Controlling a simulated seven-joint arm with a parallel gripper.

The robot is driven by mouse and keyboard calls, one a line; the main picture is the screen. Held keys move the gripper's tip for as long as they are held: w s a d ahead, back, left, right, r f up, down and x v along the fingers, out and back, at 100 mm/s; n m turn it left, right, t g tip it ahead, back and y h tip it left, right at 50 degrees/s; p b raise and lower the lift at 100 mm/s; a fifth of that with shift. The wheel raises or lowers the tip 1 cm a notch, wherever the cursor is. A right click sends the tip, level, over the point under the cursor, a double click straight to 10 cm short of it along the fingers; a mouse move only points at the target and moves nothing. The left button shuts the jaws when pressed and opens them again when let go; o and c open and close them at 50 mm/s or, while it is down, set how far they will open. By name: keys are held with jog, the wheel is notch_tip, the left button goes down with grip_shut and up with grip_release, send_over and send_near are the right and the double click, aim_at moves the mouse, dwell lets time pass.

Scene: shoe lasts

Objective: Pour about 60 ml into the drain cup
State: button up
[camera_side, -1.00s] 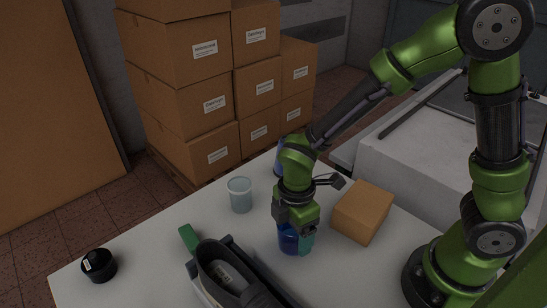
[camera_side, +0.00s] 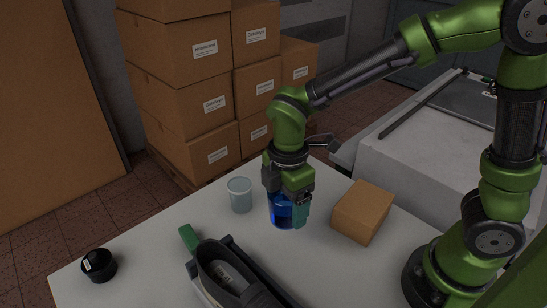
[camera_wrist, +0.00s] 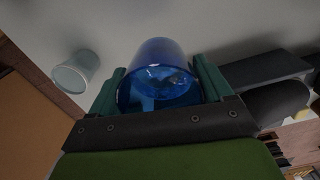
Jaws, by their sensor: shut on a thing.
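My gripper (camera_side: 286,208) is shut on a translucent blue cup (camera_side: 282,213), with its green fingers on either side of it. The cup looks about upright and seems raised off the table, though the gap is hard to judge. In the wrist view the blue cup (camera_wrist: 158,60) sits between the fingers, and its rim and darker inside show; the liquid level is unclear. A pale translucent cup (camera_side: 240,194) stands upright on the table, just left of my gripper. It also shows at left in the wrist view (camera_wrist: 76,72). No label on it is readable.
A tan box (camera_side: 362,211) stands right of my gripper. A dark shoe-like form (camera_side: 235,275) with a green part lies in front, and a black round container (camera_side: 98,265) stands at left. The white table (camera_side: 150,245) is clear between them.

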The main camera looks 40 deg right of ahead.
jog(key=w+a+n, duration=0.4)
jog(key=w+a, duration=0.1)
jog(key=w, duration=0.5)
jog(key=w+f+n, duration=0.1)
jog(key=w+f, duration=0.1)
jog(key=w, duration=0.3)
jog(key=w+f+n, duration=0.1)
jog(key=w+f, duration=0.2)
jog(key=w, duration=0.2)
jog(key=w+a+f+n, duration=0.1)
jog(key=w+f+n, duration=0.1)
jog(key=w, duration=0.4)
jog(key=shift+f, duration=0.25)
jog(key=shift+w+d+f, duration=0.3)
jog(key=shift+w+f, duration=0.05)
jog(key=shift+w, duration=0.05)
